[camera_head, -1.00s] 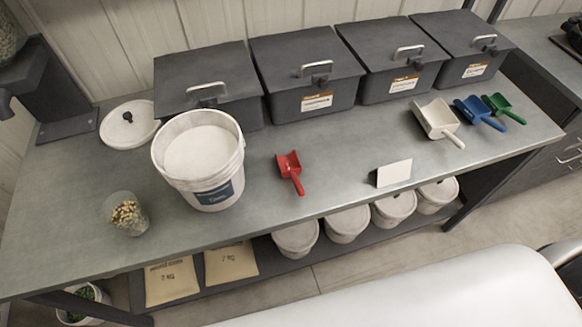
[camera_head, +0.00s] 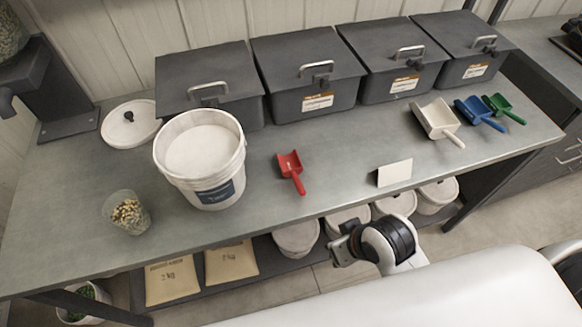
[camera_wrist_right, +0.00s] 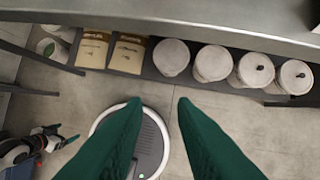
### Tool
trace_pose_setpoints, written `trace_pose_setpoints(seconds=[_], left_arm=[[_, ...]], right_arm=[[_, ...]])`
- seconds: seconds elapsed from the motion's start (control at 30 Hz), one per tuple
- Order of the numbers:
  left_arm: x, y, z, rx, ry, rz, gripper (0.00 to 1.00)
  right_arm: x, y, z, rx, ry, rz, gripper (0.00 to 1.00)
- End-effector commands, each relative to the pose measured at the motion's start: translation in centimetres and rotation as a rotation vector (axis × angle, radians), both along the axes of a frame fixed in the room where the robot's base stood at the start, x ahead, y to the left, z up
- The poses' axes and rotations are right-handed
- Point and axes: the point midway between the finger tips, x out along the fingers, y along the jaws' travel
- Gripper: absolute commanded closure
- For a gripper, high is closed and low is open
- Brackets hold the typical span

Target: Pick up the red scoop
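The red scoop (camera_head: 290,170) lies on the grey bench in the head view, right of the white bucket, its handle pointing toward the front edge. My right gripper (camera_head: 342,250) shows in the head view below the bench's front edge, right of the scoop and apart from it. In the right wrist view its two green fingers (camera_wrist_right: 157,112) are spread with nothing between them; the scoop is not visible there. My left gripper (camera_wrist_right: 62,135) shows small at the lower left of the right wrist view, its green fingertips apart and empty.
The white bucket (camera_head: 187,182) and a clear cup (camera_head: 128,214) stand left of the scoop. A white card (camera_head: 395,173) stands to its right; white, blue and green scoops lie farther right. Dark lidded bins line the back. Lidded tubs (camera_wrist_right: 213,63) sit on the lower shelf.

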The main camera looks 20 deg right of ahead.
Motion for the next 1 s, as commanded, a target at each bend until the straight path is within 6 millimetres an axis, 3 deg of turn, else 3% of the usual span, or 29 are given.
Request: trace_pose_setpoints(seconds=[0.4, 0.6, 0.77, 1.0], left_arm=[[0.0, 0.0, 0.0, 0.000, 0.000, 0.000, 0.07], [0.0, 0.0, 0.0, 0.000, 0.000, 0.000, 0.07], [0.0, 0.0, 0.0, 0.000, 0.000, 0.000, 0.07], [0.0, 0.0, 0.0, 0.000, 0.000, 0.000, 0.07]], right_arm=[[6.7, 8.2, 3.1, 0.210, -0.024, 0.153, 0.75], [9.8, 10.8, 4.7, 0.246, 0.066, 0.209, 0.75], [12.4, 9.8, 5.8, 0.206, 0.179, 0.157, 0.75], [16.0, 5.1, 8.3, 0.128, 0.318, -0.065, 0.75]])
